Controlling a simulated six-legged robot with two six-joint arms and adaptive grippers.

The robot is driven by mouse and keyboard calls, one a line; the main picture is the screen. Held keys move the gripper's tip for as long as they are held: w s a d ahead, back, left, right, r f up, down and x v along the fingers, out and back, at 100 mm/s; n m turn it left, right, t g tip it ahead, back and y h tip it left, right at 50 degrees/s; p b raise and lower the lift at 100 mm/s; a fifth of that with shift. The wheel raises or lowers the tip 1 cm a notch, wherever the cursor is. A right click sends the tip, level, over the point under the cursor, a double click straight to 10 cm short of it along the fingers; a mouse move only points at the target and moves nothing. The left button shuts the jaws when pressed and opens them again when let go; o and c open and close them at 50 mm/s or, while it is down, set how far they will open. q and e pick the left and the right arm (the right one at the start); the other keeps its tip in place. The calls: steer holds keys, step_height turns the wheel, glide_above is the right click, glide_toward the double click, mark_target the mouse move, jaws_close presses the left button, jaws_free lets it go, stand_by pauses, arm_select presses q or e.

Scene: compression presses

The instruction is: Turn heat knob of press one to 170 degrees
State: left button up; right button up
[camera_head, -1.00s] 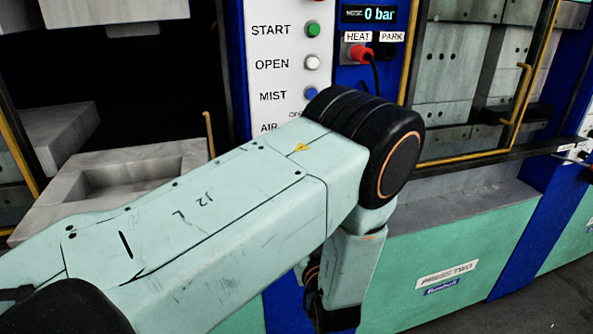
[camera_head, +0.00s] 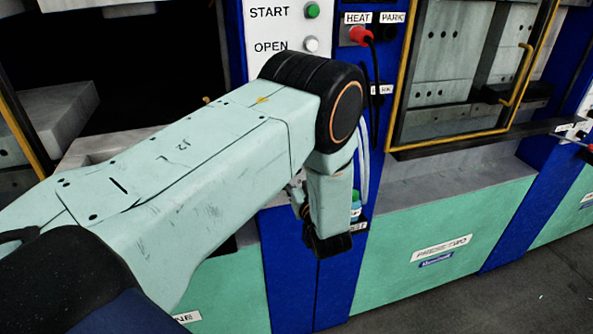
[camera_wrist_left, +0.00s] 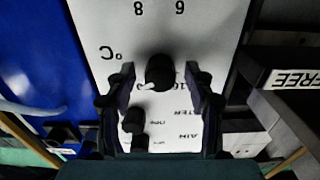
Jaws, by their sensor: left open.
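A round black knob (camera_wrist_left: 160,68) with a pale pointer stands on a white panel (camera_wrist_left: 105,25) in the left wrist view. The lettering around it is upside down, with "°C" to its left and "6" and "8" above. My left gripper (camera_wrist_left: 160,80) is open, with one finger on each side of the knob in this view. I cannot tell whether the fingers touch it. My right gripper is not in view.
A smaller black knob (camera_wrist_left: 134,120) sits near the left finger. In the head view a green button (camera_head: 312,10), a white button (camera_head: 311,44) and a red plug (camera_head: 360,35) with a black cable are above my arm. Press two (camera_head: 445,248) stands at right.

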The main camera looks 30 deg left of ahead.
arm_select(q)
jaws_close()
stand_by(0.7)
